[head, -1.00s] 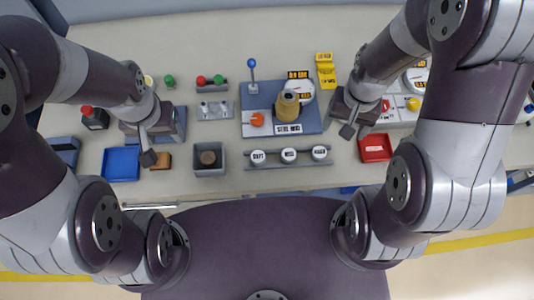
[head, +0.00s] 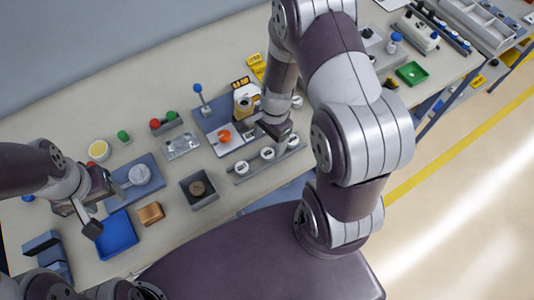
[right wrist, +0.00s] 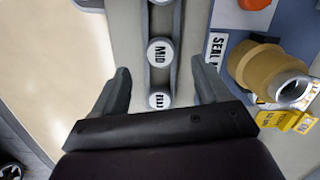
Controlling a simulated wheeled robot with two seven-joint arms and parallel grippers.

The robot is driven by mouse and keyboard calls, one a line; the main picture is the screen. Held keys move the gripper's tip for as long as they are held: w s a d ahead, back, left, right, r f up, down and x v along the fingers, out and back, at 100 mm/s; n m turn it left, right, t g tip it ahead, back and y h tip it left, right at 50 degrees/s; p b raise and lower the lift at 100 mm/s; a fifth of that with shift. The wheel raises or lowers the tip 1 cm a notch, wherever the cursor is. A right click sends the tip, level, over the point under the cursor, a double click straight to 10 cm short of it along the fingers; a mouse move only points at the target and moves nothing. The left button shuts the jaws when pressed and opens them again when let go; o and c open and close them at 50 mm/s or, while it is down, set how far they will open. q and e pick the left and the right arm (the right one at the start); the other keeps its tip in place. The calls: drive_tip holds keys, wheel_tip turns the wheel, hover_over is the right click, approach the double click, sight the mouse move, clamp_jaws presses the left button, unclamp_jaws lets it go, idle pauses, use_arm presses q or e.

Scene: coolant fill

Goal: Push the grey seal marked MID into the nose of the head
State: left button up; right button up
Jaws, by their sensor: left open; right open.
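The grey-white round seal marked MID (head: 267,153) sits in the middle of a grey rack with a seal on each side. It also shows in the right wrist view (right wrist: 158,52). My right gripper (right wrist: 160,75) is open and empty above the rack, its fingers on either side of the row, around MID and a neighbouring seal; no contact is visible. The tan head (head: 244,100) stands on a blue board behind the rack, also in the right wrist view (right wrist: 265,68). My left gripper (head: 92,226) is open at the left, by the blue tray.
Left of the rack are a grey bin (head: 199,190) with a brown round piece, an orange-brown block (head: 151,213) and a blue tray (head: 117,236). A blue-knobbed lever (head: 199,90) rises at the board's left. Yellow blocks (head: 256,65) stand behind.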

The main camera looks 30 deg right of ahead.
sight(268, 153)
wheel_tip(268, 153, down, 6)
drive_tip(key=shift+a+f, duration=0.1)
drive_tip(key=shift+a, duration=0.15)
drive_tip(key=shift+c, duration=1.2)
drive_tip(key=c, duration=0.9)
